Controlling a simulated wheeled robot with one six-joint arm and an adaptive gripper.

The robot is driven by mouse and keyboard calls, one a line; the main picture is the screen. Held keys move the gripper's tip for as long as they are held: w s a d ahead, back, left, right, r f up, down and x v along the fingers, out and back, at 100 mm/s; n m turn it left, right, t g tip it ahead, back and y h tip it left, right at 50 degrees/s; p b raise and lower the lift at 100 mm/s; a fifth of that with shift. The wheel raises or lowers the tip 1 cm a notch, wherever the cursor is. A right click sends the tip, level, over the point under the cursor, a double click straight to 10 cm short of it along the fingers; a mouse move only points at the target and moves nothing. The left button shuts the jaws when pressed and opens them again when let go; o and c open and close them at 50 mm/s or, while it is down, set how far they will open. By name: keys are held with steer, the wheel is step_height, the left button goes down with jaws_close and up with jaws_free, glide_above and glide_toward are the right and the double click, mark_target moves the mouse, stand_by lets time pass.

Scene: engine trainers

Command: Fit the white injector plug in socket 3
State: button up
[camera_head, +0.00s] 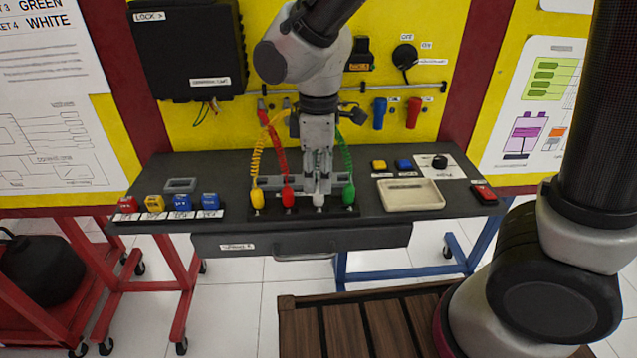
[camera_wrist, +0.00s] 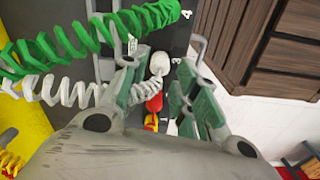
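The white injector plug (camera_head: 319,200) stands upright on the dark socket strip, third from the left in the head view. Its white coiled cable (camera_wrist: 60,90) runs left in the wrist view. My gripper (camera_head: 318,187) points down right above the plug. In the wrist view the fingers are spread, with the white plug (camera_wrist: 160,63) showing in the gap between them. I cannot tell whether they touch it, or how deep the plug sits. The socket under it is hidden.
Yellow (camera_head: 257,198) and red (camera_head: 288,197) plugs stand left of the white one; a green plug (camera_head: 348,194) stands close on its right. Their coiled cables rise beside my gripper. A cream tray (camera_head: 411,203) lies right; coloured blocks (camera_head: 154,203) sit left.

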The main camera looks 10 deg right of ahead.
steer(key=shift+r, duration=0.65)
steer(key=shift+r, duration=0.15)
steer(key=shift+r, duration=0.9)
steer(key=o, duration=0.6)
steer(key=shift+c, duration=0.2)
